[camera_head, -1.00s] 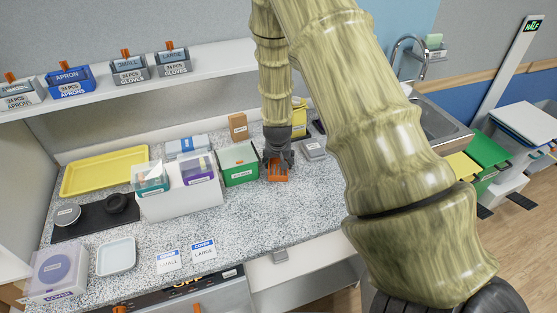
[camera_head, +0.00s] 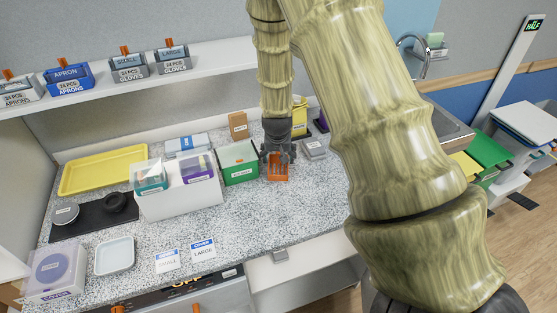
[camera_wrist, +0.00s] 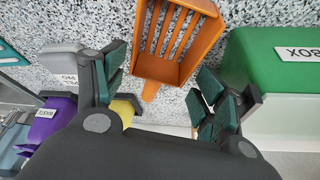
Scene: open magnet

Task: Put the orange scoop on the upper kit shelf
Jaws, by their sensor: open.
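The orange slotted scoop (camera_head: 278,168) is at the counter, right of the green box. In the wrist view the scoop (camera_wrist: 172,42) shows its slotted bowl against the speckled counter, with its short handle pointing toward my gripper. My gripper (camera_head: 278,152) is open above and behind the scoop. In the wrist view the fingers of my gripper (camera_wrist: 160,78) are spread to either side of the handle, with visible gaps. The white wall shelf (camera_head: 222,62) at upper left holds apron and glove boxes; its right end is hidden behind my arm.
The green box (camera_head: 239,174) stands close left of the scoop. A white bin (camera_head: 180,202) with packs is farther left, near a yellow tray (camera_head: 103,170). A grey labelled item (camera_head: 314,147) lies to the right. The counter in front of the scoop is clear.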

